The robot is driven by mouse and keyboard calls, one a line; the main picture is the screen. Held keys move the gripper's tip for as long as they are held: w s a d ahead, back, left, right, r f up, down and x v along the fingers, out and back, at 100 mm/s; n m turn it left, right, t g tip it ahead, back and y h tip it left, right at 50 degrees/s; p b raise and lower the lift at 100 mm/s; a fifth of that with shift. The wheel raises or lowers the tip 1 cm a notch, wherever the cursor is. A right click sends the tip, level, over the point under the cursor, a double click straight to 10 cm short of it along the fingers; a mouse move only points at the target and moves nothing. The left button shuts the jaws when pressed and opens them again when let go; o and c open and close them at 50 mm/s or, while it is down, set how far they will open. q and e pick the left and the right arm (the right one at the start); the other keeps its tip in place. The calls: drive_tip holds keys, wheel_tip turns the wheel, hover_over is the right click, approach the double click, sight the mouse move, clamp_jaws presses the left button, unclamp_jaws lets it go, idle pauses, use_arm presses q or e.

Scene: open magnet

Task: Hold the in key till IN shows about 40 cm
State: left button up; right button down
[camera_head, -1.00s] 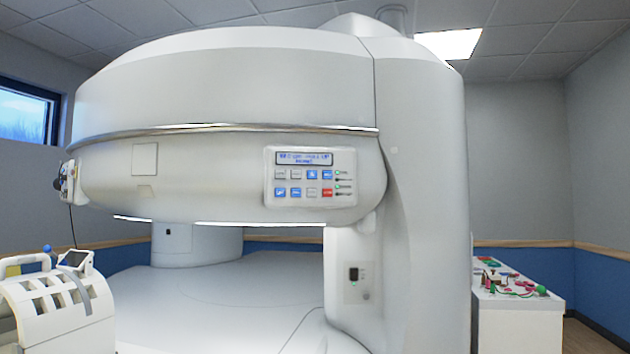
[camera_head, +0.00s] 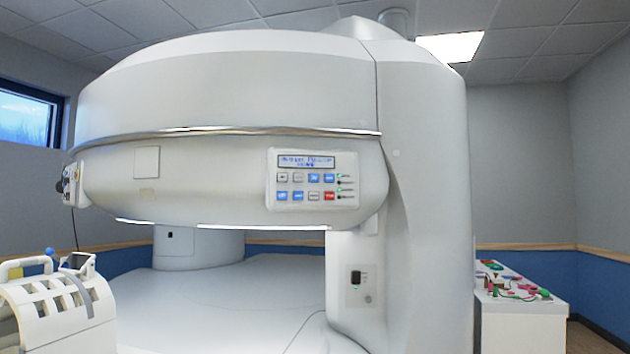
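The control panel (camera_head: 313,180) is on the front of the upper part of the big white open magnet (camera_head: 240,90). It has a small blue-lit display (camera_head: 305,162) with text too blurred to read for certain. Below the display are two rows of keys in grey, blue and red; their labels are too small to tell which is the in key. Green lamps (camera_head: 340,190) show at the panel's right side. No gripper shows in the head view, and nothing touches the panel.
A white slotted coil-like unit (camera_head: 62,312) with a handle stands at the lower left. A white cabinet (camera_head: 520,315) with coloured small items on top stands at the right. The magnet's broad lower base (camera_head: 230,300) fills the lower middle.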

use_arm(q)
clamp_jaws()
idle(1.5)
